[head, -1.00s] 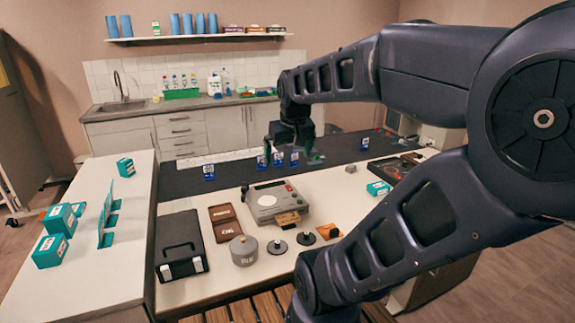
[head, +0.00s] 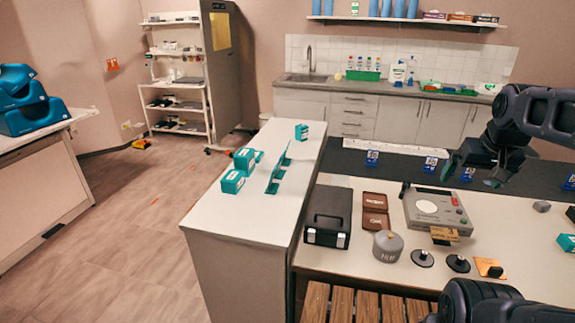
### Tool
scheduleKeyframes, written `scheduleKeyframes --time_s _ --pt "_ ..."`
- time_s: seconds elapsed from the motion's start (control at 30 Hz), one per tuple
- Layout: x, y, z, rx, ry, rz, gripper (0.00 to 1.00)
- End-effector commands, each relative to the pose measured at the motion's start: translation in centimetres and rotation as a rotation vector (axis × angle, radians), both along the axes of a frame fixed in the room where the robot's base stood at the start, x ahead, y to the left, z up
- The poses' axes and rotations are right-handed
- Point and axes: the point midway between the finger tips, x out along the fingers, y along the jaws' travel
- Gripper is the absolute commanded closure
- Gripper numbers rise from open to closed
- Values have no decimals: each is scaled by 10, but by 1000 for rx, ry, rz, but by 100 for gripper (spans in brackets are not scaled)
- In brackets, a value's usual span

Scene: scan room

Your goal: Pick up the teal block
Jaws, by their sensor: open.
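Several teal blocks with white labels are in the head view. One (head: 301,132) stands alone at the far end of the white left counter. Two more, a rear one (head: 245,158) and a front one (head: 232,181), sit close together near that counter's left edge. Another teal block (head: 567,242) is cut by the right picture edge, on the lower worktop. I cannot tell which one the task means. My gripper (head: 470,174) is open and empty, pointing down over the dark strip behind the grey device, far right of the counter blocks.
A teal upright rack (head: 279,172) stands beside the counter blocks. A black case (head: 328,216), brown trays (head: 375,211), a grey device (head: 437,209) and a grey weight (head: 387,246) crowd the worktop. Blue tags (head: 430,164) line the dark strip. Open floor (head: 130,240) lies left.

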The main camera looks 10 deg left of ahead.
Motion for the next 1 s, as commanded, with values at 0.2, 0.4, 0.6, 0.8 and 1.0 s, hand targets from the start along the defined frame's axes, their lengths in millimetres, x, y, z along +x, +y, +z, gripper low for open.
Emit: scheduleKeyframes --time_s 0.2,0.4,0.6,0.8,1.0 --pt "24 11 15 -13 17 61 0" --pt "74 40 41 -39 51 187 0" --pt "126 79 59 -66 81 317 0" --pt "175 128 68 -93 112 448 0" --pt "220 185 69 -120 140 579 0"
